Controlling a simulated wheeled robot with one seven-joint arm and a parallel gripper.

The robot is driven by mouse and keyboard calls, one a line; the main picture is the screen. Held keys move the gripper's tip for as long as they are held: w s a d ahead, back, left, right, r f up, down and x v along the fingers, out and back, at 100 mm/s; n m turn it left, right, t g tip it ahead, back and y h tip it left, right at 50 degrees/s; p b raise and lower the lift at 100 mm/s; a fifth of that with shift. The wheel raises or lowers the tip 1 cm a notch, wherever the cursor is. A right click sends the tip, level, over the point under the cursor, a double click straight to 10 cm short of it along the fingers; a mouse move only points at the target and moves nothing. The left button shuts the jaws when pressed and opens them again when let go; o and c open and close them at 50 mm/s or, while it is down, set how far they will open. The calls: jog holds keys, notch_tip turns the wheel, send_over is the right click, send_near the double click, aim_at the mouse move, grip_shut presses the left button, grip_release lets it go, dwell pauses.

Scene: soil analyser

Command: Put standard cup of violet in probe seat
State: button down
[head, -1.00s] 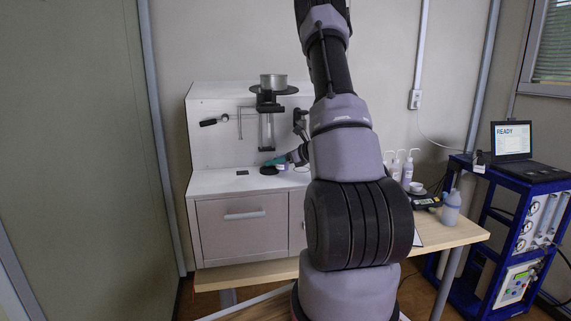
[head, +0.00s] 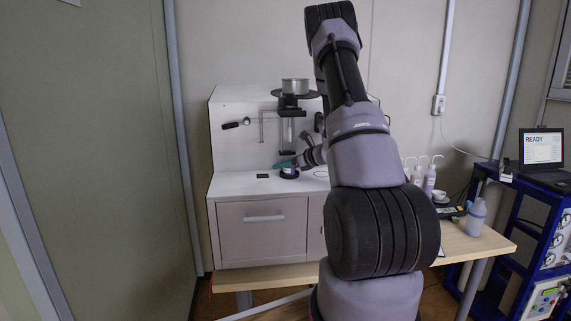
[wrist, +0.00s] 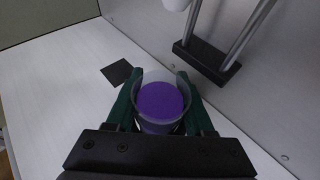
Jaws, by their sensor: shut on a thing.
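My gripper (wrist: 158,82) is shut on the clear cup of violet (wrist: 160,102), with one green finger on each side of it. The cup is upright, and violet fills most of its inside in the wrist view. In the head view my gripper (head: 286,163) is low over the white bench top of the analyser. The cup (head: 290,169) shows there as a small pale shape at a black round base (head: 289,175), which looks like the probe seat. I cannot tell whether the cup rests in it or is just above it; the fingers and cup hide most of the seat in the wrist view.
A black square pad (wrist: 117,72) lies flat left of the cup. A dark block with metal rods (wrist: 207,62) stands on the back panel close behind. A metal pot (head: 295,86) sits on a holder above. Bottles (head: 429,180) stand to the right.

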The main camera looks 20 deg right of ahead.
jog(key=shift+f, duration=0.1)
dwell(0.3)
jog(key=shift+c, duration=1.4)
grip_release()
